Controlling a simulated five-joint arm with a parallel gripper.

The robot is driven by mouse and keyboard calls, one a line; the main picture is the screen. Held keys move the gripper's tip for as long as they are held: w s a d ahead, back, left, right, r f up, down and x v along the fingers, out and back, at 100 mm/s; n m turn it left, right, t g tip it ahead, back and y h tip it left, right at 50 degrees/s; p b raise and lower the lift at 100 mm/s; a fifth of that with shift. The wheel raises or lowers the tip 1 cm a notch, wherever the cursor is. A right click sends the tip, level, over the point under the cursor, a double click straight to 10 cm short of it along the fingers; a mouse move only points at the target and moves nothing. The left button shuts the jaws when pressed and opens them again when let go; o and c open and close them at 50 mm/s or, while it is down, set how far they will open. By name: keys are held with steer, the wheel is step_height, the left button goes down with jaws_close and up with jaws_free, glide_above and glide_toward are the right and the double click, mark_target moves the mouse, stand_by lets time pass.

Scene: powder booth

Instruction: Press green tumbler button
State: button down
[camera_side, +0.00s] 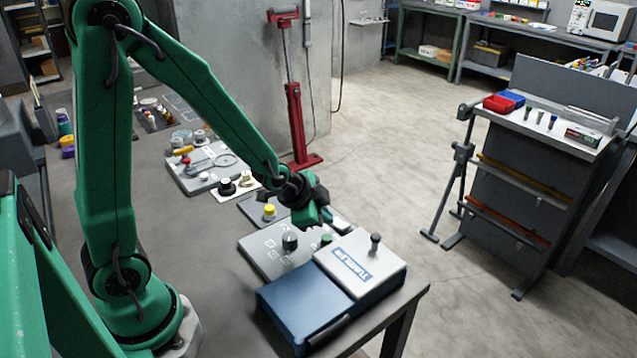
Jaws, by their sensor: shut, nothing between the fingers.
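The tumbler is a blue and white box (384,254) with a lettered label and a dark knob on its lid, at the front end of the bench. A grey control panel (262,246) lies against its left side, with a black dial (289,241) on it. A green button (327,238) shows at the panel's far right, close to the box. My gripper (322,216) is shut and empty, above and slightly beyond the green button in the picture. It appears apart from the button, but the exact gap is hard to tell.
A yellow button (269,210) on a dark plate sits left of my gripper. Farther back on the bench are black and cream knobs (237,182) and a grey tray (191,181) with tools. The bench edge lies just right of the tumbler. Open floor lies beyond it.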

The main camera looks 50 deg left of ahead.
mark_target(323, 239)
steer(key=shift+r, duration=1.25)
steer(key=s+r+n+g, duration=0.1)
steer(key=s+r+n, duration=0.7)
steer(key=s+r, duration=0.6)
steer(key=s, duration=0.3)
steer(key=shift+s+d+r+g, duration=0.2)
steer(key=shift+s+r+g, duration=0.1)
steer(key=shift+s+g, duration=0.1)
